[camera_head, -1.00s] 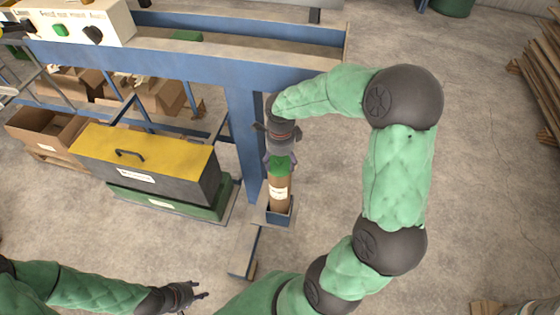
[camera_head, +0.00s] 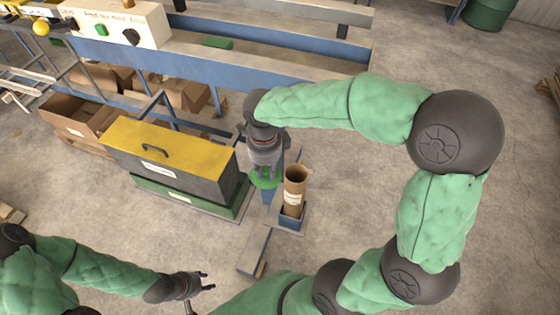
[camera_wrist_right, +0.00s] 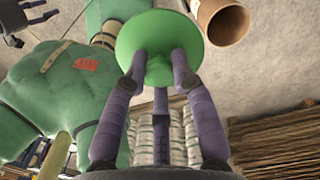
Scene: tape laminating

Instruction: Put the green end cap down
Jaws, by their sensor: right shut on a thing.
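The green end cap (camera_head: 264,181) is a round disc in the fingers of my right gripper (camera_head: 264,168), just left of the cardboard tube (camera_head: 293,196). In the right wrist view the cap (camera_wrist_right: 150,38) is gripped by purple-grey fingers (camera_wrist_right: 158,75), and its wide round face shows. The tube stands upright in a small blue holder (camera_head: 292,224); its top is open and bare. The tube's open end also shows in the right wrist view (camera_wrist_right: 230,24), apart from the cap. My left gripper (camera_head: 206,284) is at the lower left, fingers spread, empty.
A dark box with a yellow lid (camera_head: 165,142) stands on a green base (camera_head: 190,197) left of the cap. A blue conveyor frame (camera_head: 230,68) runs behind. An open cardboard box (camera_head: 75,117) sits at the left. Concrete floor (camera_head: 130,235) is clear in front.

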